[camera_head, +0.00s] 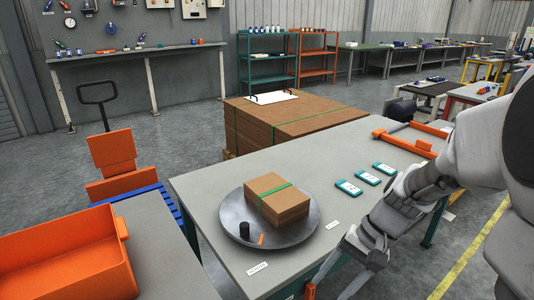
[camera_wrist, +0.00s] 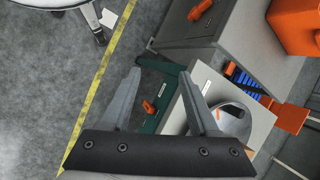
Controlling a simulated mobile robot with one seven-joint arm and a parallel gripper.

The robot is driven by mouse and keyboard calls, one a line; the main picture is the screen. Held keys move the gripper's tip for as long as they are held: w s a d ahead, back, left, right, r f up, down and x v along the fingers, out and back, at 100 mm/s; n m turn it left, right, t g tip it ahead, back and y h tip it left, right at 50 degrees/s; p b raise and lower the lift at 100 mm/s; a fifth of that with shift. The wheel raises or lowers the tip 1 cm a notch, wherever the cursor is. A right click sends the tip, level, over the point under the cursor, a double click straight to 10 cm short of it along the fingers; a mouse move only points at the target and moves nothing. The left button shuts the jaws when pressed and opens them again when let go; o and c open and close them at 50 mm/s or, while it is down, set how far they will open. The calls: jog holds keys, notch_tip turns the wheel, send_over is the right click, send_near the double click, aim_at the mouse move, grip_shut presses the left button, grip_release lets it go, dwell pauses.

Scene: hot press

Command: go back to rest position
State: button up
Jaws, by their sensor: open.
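My gripper (camera_wrist: 160,74) is open and empty, with its two grey fingers spread apart in the wrist view. In the head view my gripper (camera_head: 338,280) hangs past the near edge of the grey workbench (camera_head: 225,180), pointing down and left. It holds nothing and appears apart from the bench. The wrist view looks down past the fingers at grey floor and the bench edge.
A round metal plate (camera_head: 230,214) on the bench carries a cardboard stack (camera_head: 278,205) with a green strap and a dark cylinder (camera_head: 244,229). Several teal devices (camera_head: 348,188) and an orange frame (camera_head: 402,143) lie beyond. An orange bin (camera_head: 65,255) is at left.

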jog(key=s+d+r+n+t+h, duration=0.1)
jog(key=s+r+n+t+h, duration=0.4)
jog(key=s+r, duration=0.3)
jog(key=shift+s+d+r+n+t, duration=0.3)
jog(key=shift+r+t, duration=0.5)
jog(key=shift+r, duration=1.3)
